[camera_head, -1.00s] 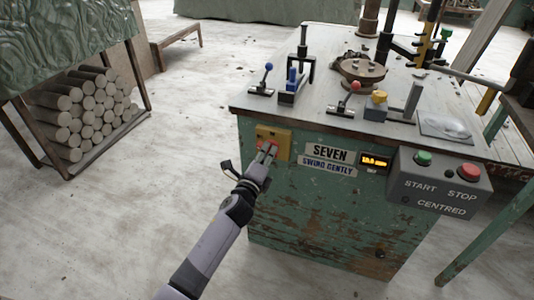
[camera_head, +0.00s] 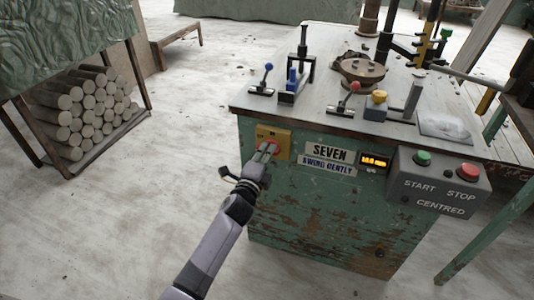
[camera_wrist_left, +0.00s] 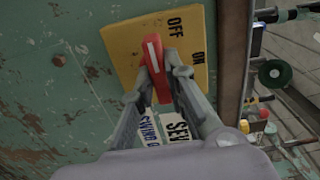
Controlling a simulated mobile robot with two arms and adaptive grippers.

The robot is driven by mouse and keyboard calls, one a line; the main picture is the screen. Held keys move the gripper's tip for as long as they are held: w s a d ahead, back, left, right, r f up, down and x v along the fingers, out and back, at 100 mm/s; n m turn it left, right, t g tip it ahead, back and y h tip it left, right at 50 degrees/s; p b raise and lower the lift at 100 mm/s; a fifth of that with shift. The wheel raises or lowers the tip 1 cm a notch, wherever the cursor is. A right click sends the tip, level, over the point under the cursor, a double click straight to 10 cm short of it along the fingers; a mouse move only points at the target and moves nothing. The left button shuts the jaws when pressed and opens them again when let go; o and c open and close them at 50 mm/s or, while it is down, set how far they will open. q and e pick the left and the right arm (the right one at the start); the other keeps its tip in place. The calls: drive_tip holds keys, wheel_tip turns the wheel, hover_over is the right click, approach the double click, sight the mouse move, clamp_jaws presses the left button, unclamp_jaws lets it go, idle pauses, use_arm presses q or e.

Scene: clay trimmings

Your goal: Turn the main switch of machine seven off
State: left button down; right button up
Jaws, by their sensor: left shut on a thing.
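The main switch is a red handle (camera_wrist_left: 154,68) with a white line on a yellow plate (camera_wrist_left: 122,46) marked OFF and ON. The yellow plate (camera_head: 284,136) is on the upper left of the green front of the machine, left of the SEVEN sign (camera_head: 330,152). My left gripper (camera_head: 266,152) is at the plate, and its fingers (camera_wrist_left: 158,82) are shut on the red handle, one on each side. In the wrist view the white line runs nearly upright, left of the OFF word. Which mark it points to is unclear. My right gripper is not in view.
A grey box (camera_head: 440,186) with a green START button (camera_head: 423,158) and red STOP button (camera_head: 468,172) is on the right of the front. Small levers and fittings stand on the machine top (camera_head: 330,118).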

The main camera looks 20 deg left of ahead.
use_arm(q)
drive_tip(key=shift+f, duration=0.1)
drive_tip(key=c, duration=1.6)
unclamp_jaws()
drive_tip(key=s, duration=1.2)
drive_tip(key=shift+a, duration=0.25)
